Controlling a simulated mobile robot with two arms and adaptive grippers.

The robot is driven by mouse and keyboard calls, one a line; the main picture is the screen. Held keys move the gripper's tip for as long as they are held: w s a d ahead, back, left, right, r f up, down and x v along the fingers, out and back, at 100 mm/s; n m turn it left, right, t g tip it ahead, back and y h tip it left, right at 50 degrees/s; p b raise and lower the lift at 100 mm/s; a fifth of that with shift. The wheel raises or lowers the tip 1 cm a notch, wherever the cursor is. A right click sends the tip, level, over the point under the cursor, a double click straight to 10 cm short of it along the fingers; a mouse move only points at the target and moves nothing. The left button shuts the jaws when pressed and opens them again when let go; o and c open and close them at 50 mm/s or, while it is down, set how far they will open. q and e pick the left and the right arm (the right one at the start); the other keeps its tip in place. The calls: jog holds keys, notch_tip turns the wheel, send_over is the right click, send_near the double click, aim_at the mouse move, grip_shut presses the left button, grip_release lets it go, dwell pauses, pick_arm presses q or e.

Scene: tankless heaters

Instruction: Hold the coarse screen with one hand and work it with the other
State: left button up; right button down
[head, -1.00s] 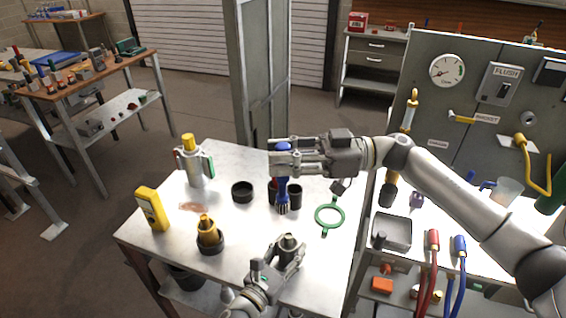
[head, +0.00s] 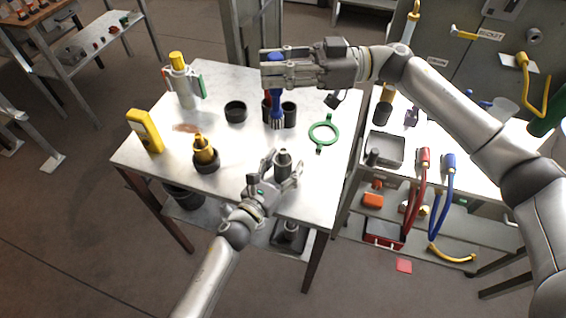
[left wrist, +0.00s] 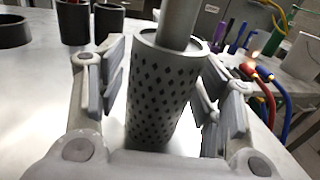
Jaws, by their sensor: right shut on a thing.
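The coarse screen is a grey cylinder (head: 283,161) standing upright near the table's front edge. In the left wrist view the coarse screen (left wrist: 160,95) shows dark diamond-shaped holes and a narrower grey stem rising from its top. My left gripper (head: 275,172) is open, with one finger on each side of the screen. The left wrist view shows a gap between the pads and the screen. My right gripper (head: 270,70) is shut on a blue brush (head: 277,105), held upright with bristles down, behind the screen and above the table.
The table (head: 225,185) also carries a green ring (head: 323,133), black cups (head: 236,111), a yellow-tipped part in a dark base (head: 205,155), a yellow meter (head: 145,130) and a capped canister (head: 181,85). A bench with a tray (head: 386,148) and hoses (head: 447,195) stands right.

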dwell(0.3)
pick_arm(q)
jog(key=v, duration=1.2)
jog(key=shift+f, duration=0.1)
